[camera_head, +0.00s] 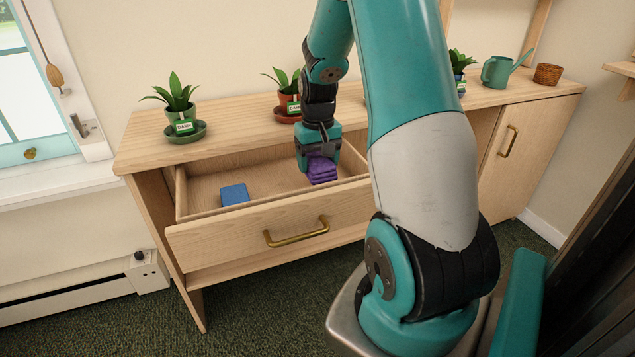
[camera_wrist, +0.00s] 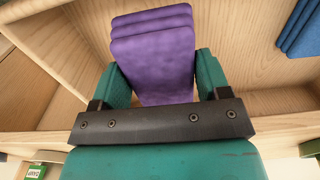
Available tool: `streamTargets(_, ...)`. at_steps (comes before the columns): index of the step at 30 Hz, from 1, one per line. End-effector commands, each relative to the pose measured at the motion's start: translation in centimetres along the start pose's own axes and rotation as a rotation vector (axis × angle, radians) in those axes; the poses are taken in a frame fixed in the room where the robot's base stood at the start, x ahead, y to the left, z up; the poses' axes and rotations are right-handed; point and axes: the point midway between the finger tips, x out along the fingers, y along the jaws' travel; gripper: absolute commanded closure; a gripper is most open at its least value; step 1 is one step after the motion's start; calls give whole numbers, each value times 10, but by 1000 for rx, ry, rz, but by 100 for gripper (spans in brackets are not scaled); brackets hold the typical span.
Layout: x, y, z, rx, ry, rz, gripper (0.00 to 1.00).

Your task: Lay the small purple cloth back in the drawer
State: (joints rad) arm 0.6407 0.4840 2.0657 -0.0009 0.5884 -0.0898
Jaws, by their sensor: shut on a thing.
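The small purple cloth (camera_head: 321,170) is a folded stack in the right part of the open drawer (camera_head: 290,237). My gripper (camera_head: 318,157) points down into the drawer and is shut on the cloth. In the wrist view the purple cloth (camera_wrist: 153,55) sits between the two green fingers (camera_wrist: 155,80). I cannot tell whether the cloth touches the drawer floor. The drawer's wooden inside also shows in the wrist view (camera_wrist: 240,60).
A folded blue cloth (camera_head: 235,194) lies in the drawer's left part. Potted plants (camera_head: 178,105) (camera_head: 285,92) (camera_head: 459,68), a green watering can (camera_head: 497,72) and a small brown pot (camera_head: 548,74) stand on the cabinet top. The drawer's middle is clear.

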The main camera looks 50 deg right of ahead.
Motion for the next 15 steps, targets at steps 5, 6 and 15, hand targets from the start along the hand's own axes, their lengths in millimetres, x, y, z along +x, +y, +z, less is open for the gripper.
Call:
streamTargets(5,14,0,0,0,0,0,49)
streamTargets(6,18,0,0,0,-1,0,49)
streamTargets(15,51,0,0,0,1,0,49)
